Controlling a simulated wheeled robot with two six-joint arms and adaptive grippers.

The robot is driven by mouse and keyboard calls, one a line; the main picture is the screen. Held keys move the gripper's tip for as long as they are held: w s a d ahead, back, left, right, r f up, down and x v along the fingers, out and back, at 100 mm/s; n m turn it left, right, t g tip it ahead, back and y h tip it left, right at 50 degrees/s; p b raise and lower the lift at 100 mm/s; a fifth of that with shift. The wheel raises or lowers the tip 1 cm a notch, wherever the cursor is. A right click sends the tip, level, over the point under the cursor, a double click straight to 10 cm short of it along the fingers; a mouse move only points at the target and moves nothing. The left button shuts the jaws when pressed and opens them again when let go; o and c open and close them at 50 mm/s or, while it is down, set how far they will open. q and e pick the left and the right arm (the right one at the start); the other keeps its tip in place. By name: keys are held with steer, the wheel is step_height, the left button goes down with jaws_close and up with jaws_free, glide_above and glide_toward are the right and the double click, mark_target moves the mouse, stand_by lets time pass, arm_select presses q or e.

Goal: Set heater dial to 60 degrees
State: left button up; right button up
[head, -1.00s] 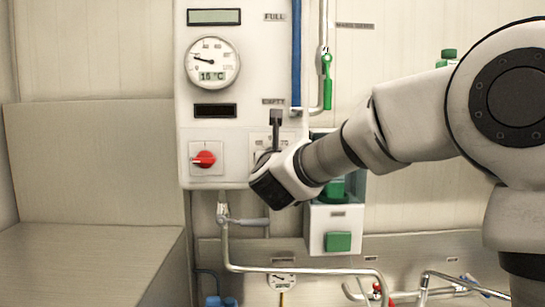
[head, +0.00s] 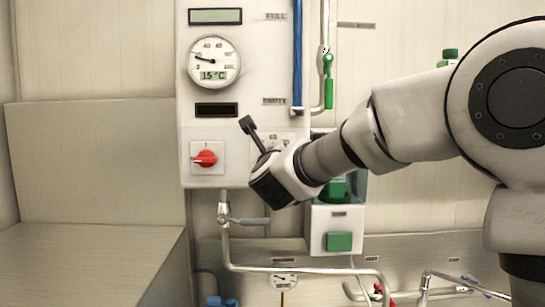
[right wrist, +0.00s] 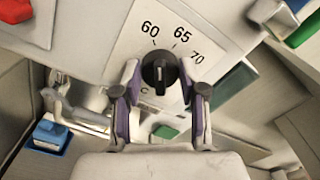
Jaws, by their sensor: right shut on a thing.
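The heater dial (right wrist: 160,72) is a black round knob on a white plate printed 60, 65 and 70. In the right wrist view its pale pointer mark points up, roughly between 60 and 65; the exact setting is hard to read. My right gripper (right wrist: 159,82) is shut on the dial, one finger on each side. In the head view my right gripper (head: 268,170) is at the panel's lower right and hides the dial; part of its scale plate (head: 282,139) shows above. My left gripper is not in view.
The white control panel (head: 258,60) carries a round gauge (head: 214,61) reading 15 °C and a red rotary switch (head: 206,158) left of the dial. Pipes (head: 300,269) run below. A green-handled valve (head: 329,85) and a green button box (head: 338,241) are to the right.

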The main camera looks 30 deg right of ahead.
steer(key=shift+n, duration=1)
steer(key=o, duration=1.1)
steer(key=shift+w+d, duration=0.1)
steer(key=shift+o, duration=0.2)
steer(key=shift+w+d+f, duration=0.15)
steer(key=shift+d+f, duration=0.05)
steer(key=shift+a, duration=0.1)
